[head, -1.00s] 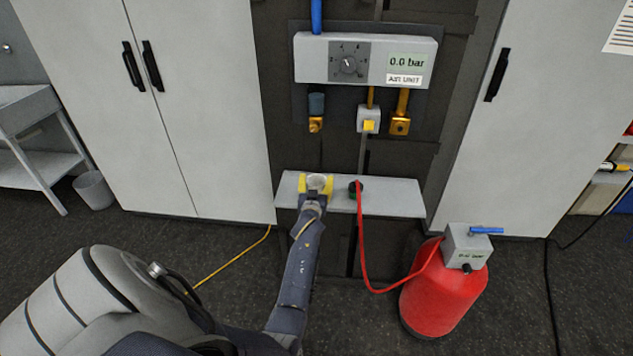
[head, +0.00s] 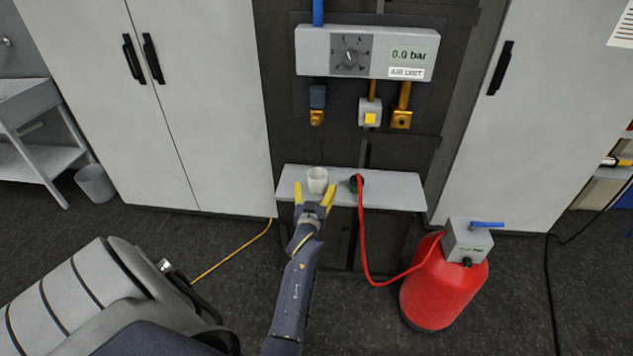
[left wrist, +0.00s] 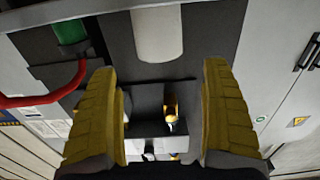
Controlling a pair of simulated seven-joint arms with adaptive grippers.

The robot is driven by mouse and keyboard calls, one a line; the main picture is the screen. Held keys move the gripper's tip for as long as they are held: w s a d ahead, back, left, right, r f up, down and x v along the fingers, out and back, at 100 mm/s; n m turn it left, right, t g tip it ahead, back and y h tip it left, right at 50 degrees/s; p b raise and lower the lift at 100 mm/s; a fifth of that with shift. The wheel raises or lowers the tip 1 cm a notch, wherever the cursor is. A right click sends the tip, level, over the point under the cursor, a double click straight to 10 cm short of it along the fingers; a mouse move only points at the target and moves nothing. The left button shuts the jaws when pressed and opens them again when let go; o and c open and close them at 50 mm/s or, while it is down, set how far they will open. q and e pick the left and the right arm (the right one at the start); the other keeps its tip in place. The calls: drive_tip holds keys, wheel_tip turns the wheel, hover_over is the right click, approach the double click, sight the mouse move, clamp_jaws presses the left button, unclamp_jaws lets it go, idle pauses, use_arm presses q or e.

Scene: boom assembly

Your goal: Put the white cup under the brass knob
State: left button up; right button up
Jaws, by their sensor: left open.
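The white cup (head: 317,180) stands upright on the grey shelf (head: 395,192), toward its left end. The small brass knob (head: 316,118) is under the blue-grey bowl on the air unit, and in the head view the cup appears straight below it. My left gripper (head: 314,196) is open and empty, its yellow fingers spread on the near side of the cup, apart from it. In the left wrist view the cup (left wrist: 157,32) shows at the top, beyond the gap between the fingers. My right gripper is not in view.
The hose runs to the red tank (head: 440,290). The air unit (head: 365,52) hangs above, with a yellow button (head: 370,118) and another brass fitting (head: 402,119).

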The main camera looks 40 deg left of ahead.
use_arm(q)
drive_tip(key=s+d+f+m+g+h, duration=0.25)
drive_tip(key=s+d+f, duration=0.3)
drive_tip(key=f, duration=0.75)
drive_tip(key=s+d+f+m+g+h, duration=0.1)
drive_tip(key=s+d+f+m+h, duration=0.2)
drive_tip(key=d+f, duration=0.65)
drive_tip(key=s+d+f+m+g+h, duration=0.15)
drive_tip(key=s+d+f, duration=0.35)
drive_tip(key=f, duration=1)
drive_tip(key=s+d+f+g+h, duration=0.1)
drive_tip(key=s+f+g, duration=0.1)
drive_tip(key=s+f, duration=0.4)
drive_tip(key=s+d+f+m+g, duration=0.1)
drive_tip(key=s+f, duration=0.6)
drive_tip(key=s, duration=0.9)
drive_tip(key=s+d+f+m+g+h, duration=0.1)
drive_tip(key=s+f+g, duration=0.3)
drive_tip(key=s, duration=0.7)
wheel_tip(320, 180, down, 3)
drive_tip(key=shift+s+r+h, duration=0.1)
drive_tip(key=shift+s+h, duration=0.05)
drive_tip(key=shift+h, duration=0.15)
drive_tip(key=shift+o, duration=0.9)
drive_tip(key=s+a+f+m+g, duration=0.1)
drive_tip(key=s+f, duration=0.1)
drive_tip(key=s, duration=0.8)
drive_tip(key=shift+s+g, duration=0.35)
drive_tip(key=shift+g, duration=0.05)
drive_tip(key=shift+w, duration=0.1)
